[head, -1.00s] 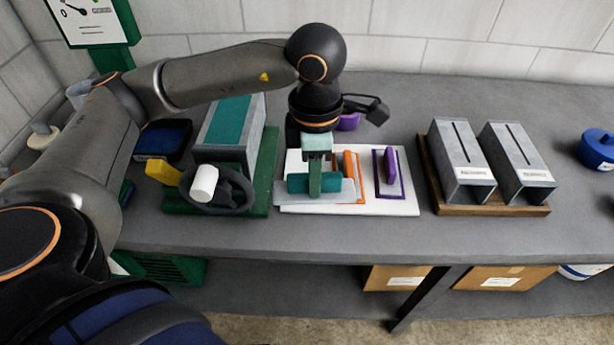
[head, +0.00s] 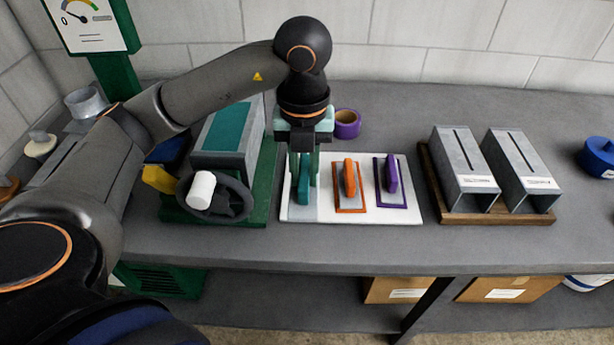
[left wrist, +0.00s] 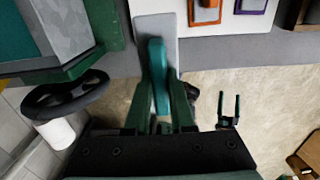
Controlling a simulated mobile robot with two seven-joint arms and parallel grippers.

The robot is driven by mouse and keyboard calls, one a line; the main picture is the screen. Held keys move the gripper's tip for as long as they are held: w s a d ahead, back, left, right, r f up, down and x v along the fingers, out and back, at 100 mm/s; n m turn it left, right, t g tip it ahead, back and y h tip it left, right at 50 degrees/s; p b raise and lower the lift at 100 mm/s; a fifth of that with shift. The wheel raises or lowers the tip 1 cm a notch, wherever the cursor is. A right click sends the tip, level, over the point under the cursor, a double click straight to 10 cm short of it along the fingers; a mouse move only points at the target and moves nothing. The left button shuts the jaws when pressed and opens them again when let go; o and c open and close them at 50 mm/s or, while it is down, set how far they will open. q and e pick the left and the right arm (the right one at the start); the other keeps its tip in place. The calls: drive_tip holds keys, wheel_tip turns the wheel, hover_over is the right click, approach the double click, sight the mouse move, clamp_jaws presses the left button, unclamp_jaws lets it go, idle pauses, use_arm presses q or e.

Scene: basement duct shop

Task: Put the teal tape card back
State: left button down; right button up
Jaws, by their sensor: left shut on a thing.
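The teal tape card has a pale grey plate (head: 301,209) and a teal handle (head: 304,186). My left gripper (head: 304,178) is shut on the handle, at the left side of the white board (head: 361,216). The handle runs front to back, roughly in line with the two other handles. In the left wrist view the teal handle (left wrist: 159,78) lies between the green fingers, with the plate (left wrist: 155,30) beyond. I cannot tell whether the plate touches the board. My right gripper (left wrist: 229,110) shows small in the left wrist view, its fingers apart and empty.
On the board, an orange card (head: 350,182) and a purple card (head: 392,178) stand to the right. A purple tape roll (head: 347,125) is behind. A green-based machine with a dark handwheel (head: 228,200) is close left; two metal boxes (head: 466,170) are right.

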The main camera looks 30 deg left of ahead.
sight(306, 157)
use_arm(q)
drive_tip(key=w+a+f, duration=0.1)
drive_tip(key=w, duration=0.1)
drive_tip(key=w+a+f, duration=0.2)
drive_tip(key=w, duration=0.1)
drive_tip(key=shift+w+a, duration=0.3)
drive_tip(key=shift+w, duration=0.05)
drive_tip(key=w+f, duration=0.1)
drive_tip(key=f, duration=0.1)
drive_tip(key=w+a+f, duration=0.1)
drive_tip(key=f, duration=0.1)
drive_tip(key=w+a+f, duration=0.1)
drive_tip(key=w, duration=0.1)
drive_tip(key=shift+a+f, duration=0.2)
drive_tip(key=shift+f, duration=0.2)
drive_tip(key=shift+f+p, duration=0.55)
drive_tip(key=shift+f, duration=1.05)
drive_tip(key=shift+f, duration=0.15)
drive_tip(key=c, duration=0.8)
unclamp_jaws()
drive_tip(key=shift+o, duration=0.2)
wheel_tip(306, 157, up, 12)
drive_tip(key=shift+r+b, duration=0.2)
drive_tip(key=shift+b, duration=0.25)
